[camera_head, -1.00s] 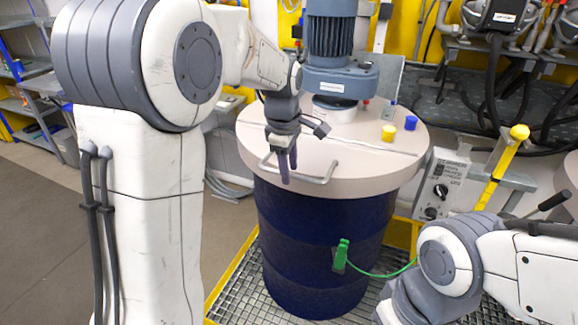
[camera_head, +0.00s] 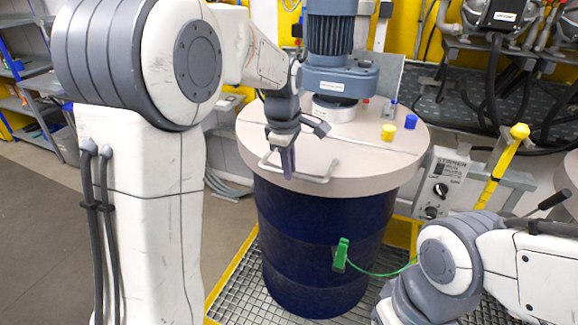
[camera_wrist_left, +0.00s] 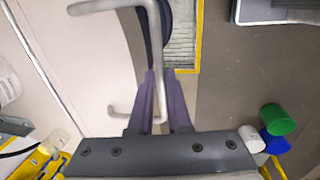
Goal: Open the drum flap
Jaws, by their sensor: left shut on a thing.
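The blue drum (camera_head: 318,245) stands upright under a round beige lid. The lid's front part, the drum flap (camera_head: 345,165), lies flat and level with the rest, along a thin seam. A bent metal bar handle (camera_head: 318,180) sticks out at the flap's front edge. My left gripper (camera_head: 288,165) reaches down over the lid edge, its purple fingers shut on this handle. In the left wrist view the handle (camera_wrist_left: 160,65) passes between the two fingers (camera_wrist_left: 160,100). My right arm is at the lower right; its gripper is out of frame.
The agitator motor (camera_head: 335,75) stands on the lid's rear. A yellow cap (camera_head: 388,132) and a blue cap (camera_head: 410,122) sit beside it. A green clamp (camera_head: 341,255) with a cable grips the drum side. A control box (camera_head: 440,185) stands right of the drum.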

